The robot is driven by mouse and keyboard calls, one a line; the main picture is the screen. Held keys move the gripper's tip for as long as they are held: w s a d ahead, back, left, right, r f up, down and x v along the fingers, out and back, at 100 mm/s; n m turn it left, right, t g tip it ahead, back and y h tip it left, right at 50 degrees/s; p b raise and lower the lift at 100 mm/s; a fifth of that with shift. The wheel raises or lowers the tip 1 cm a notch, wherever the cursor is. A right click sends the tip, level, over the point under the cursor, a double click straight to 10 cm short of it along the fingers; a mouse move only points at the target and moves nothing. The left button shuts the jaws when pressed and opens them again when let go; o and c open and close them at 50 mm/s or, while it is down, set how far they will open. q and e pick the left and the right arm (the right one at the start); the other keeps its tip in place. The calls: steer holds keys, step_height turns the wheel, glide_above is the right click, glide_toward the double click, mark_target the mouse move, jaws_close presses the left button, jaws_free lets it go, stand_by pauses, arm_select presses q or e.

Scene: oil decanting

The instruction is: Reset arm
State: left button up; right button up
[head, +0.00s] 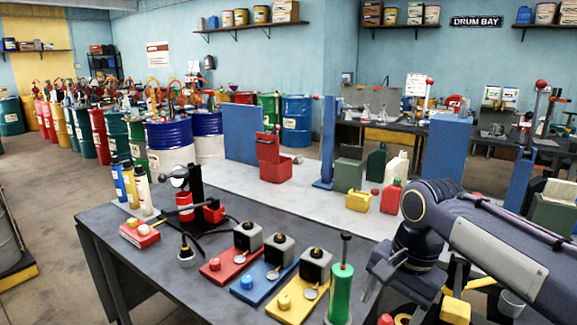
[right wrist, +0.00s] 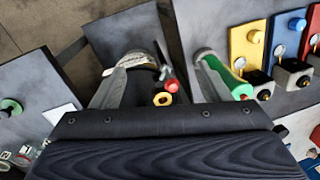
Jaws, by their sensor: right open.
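My right gripper (head: 408,292) comes in from the right in the head view, low over the near right of the dark workbench (head: 130,235). In the right wrist view, its two grey fingers (right wrist: 172,72) are spread wide with nothing held. A red cap (right wrist: 172,86) and a yellow ring (right wrist: 162,99) show between the fingers, on the bench below. A green-bodied tool (head: 341,293) with a black top stands upright left of the gripper; its green part (right wrist: 240,90) shows beside one finger. I cannot tell whether they touch. My left gripper is not in view.
Red (head: 222,268), blue (head: 262,283) and yellow (head: 298,300) plates carrying grey blocks stand left of the green tool. A black stand (head: 197,185) and bottles (head: 130,185) are further left. Jugs and cans stand behind on a pale top (head: 330,205).

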steer(key=s+d+f+n+t+y, duration=0.1)
steer(key=s+f+n+t, duration=0.1)
steer(key=s+f, duration=0.3)
steer(key=s+d+f+n+t+y, duration=0.1)
steer(key=s+f+n, duration=0.4)
steer(key=s, duration=0.7)
steer(key=shift+s+d+f+t, duration=0.4)
steer(key=shift+d+t, duration=0.25)
steer(key=shift+t, duration=0.25)
steer(key=shift+w, duration=0.1)
